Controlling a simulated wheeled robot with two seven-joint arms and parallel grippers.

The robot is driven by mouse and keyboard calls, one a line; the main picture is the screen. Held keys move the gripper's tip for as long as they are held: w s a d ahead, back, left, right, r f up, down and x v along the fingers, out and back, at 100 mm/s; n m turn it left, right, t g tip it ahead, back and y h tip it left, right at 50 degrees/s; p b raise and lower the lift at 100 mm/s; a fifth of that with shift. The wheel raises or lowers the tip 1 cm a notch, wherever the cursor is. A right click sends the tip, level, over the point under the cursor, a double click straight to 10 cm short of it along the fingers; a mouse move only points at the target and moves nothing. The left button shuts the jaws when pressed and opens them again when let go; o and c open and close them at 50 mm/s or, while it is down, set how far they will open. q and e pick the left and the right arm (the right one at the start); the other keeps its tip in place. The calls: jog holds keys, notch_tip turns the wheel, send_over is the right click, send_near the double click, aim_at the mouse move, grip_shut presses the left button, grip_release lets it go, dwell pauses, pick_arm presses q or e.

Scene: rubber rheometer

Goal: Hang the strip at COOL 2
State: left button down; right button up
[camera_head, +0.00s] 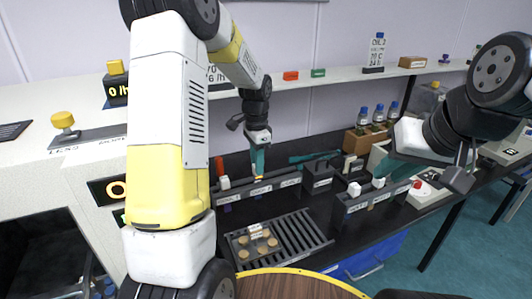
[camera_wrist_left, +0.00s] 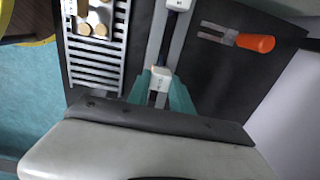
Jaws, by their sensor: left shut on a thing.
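My left gripper (camera_head: 258,174) points down at the left labelled rail (camera_head: 288,181) on the dark bench. Its teal fingers are shut on a small white clip with a dark mark, the strip's clip (camera_wrist_left: 159,85), seen between the fingertips in the left wrist view. In the head view a bit of yellow-orange shows at the fingertips; most of the strip is hidden. I cannot tell whether the clip touches the rail. Another white clip (camera_head: 224,183) sits at the rail's left part. My right gripper (camera_head: 380,172) is over the right rail (camera_head: 362,201); its finger gap is not clear.
A slatted dark rack (camera_head: 300,236) with several tan discs (camera_head: 262,244) lies in front of the left rail. A dark block (camera_head: 318,178) stands between the rails. An orange-handled tool (camera_wrist_left: 254,43) lies behind the left rail. Blue-capped bottles (camera_head: 378,114) stand at the back.

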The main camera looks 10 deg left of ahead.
pick_arm(q)
jog(key=shift+f, duration=0.9)
jog(key=c, duration=1.1)
grip_release()
jog(key=shift+o, duration=0.2)
jog(key=shift+r, duration=3)
